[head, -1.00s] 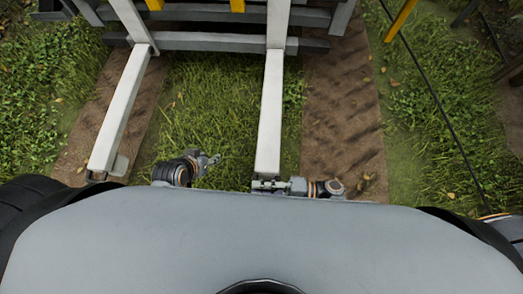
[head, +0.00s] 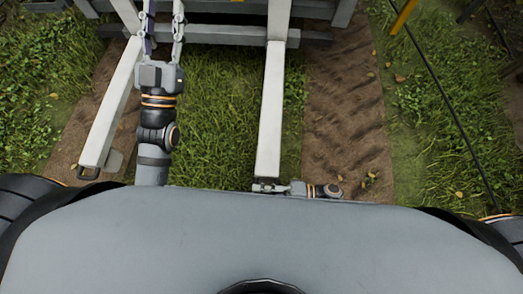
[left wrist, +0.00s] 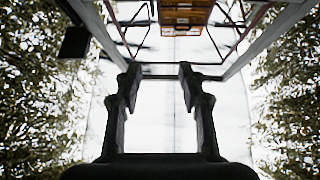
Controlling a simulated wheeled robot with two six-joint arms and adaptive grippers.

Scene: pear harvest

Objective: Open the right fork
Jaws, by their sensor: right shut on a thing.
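The right fork (head: 270,120) is a long pale bar running from the dark crossbar at the top towards my body. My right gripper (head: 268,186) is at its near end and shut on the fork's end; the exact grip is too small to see. The left fork (head: 112,108) lies to the left at a slant, with a small dark handle (head: 88,173) at its near end. My left gripper (head: 163,28) reaches forward beside the left fork. Its two fingers are apart with nothing between them, as the left wrist view (left wrist: 160,85) also shows.
A dark crossbar (head: 310,40) spans the far ends of the forks. Grass (head: 222,120) lies between the forks, with brown soil tracks (head: 345,110) on either side. In the left wrist view, an orange crate (left wrist: 187,14) shows beyond the fingers, between metal bars.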

